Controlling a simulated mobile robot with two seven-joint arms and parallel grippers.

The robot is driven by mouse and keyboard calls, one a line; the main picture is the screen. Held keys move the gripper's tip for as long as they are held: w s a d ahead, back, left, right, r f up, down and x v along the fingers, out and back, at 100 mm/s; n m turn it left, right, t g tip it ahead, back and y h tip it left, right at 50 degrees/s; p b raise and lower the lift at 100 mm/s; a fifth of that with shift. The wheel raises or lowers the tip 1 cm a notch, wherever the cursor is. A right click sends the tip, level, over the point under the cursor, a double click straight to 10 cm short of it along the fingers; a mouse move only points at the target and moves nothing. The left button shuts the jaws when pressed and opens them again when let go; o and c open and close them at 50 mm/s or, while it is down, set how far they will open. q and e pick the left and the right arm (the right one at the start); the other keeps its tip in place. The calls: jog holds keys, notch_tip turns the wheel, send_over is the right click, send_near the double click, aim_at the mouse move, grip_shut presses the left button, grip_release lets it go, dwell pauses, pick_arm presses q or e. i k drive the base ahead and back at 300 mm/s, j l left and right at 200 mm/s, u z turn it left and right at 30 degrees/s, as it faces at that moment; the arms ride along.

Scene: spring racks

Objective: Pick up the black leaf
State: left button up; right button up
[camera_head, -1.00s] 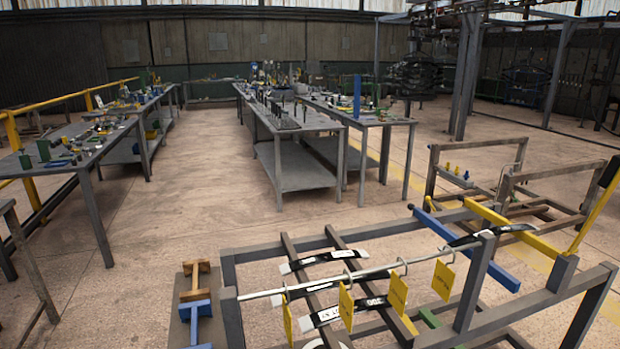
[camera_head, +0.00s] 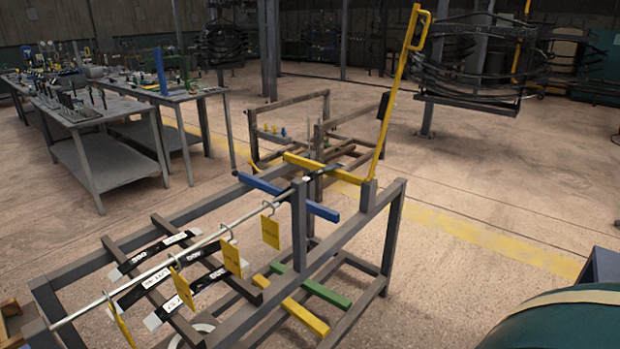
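Several black leaves with white labels lie across the bars of the grey metal rack (camera_head: 345,261) in the foreground. One black leaf (camera_head: 156,250) lies at the back left of the rack, and another black leaf (camera_head: 207,283) lies nearer the front. The silver rod with hanging yellow tags runs above them and partly hides them. Neither of my grippers is in view.
A blue bar (camera_head: 262,186), a yellow bar (camera_head: 322,167) and a tall yellow lever (camera_head: 397,90) stand out from the rack. Workbenches (camera_head: 95,112) stand at the back left. A dark green rounded object (camera_head: 565,322) fills the lower right corner.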

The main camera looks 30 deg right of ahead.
aim_at(315, 174)
jog(key=l+u, duration=0.15)
jog(key=u, duration=1.45)
jog(key=k+l+u, duration=0.15)
jog(key=l+u, duration=0.3)
jog(key=k+l+u, duration=0.25)
jog(key=l+u, duration=0.25)
jog(key=k+l+u, duration=0.25)
jog(key=l+u, duration=0.2)
jog(key=k+l+u, duration=0.15)
jog(key=k+u, duration=0.3)
jog(key=k+l+u, duration=0.15)
jog(key=k, duration=0.8)
jog(key=k+z, duration=0.15)
jog(key=k, duration=0.35)
jog(key=k+l+z, duration=0.2)
jog(key=k, duration=0.3)
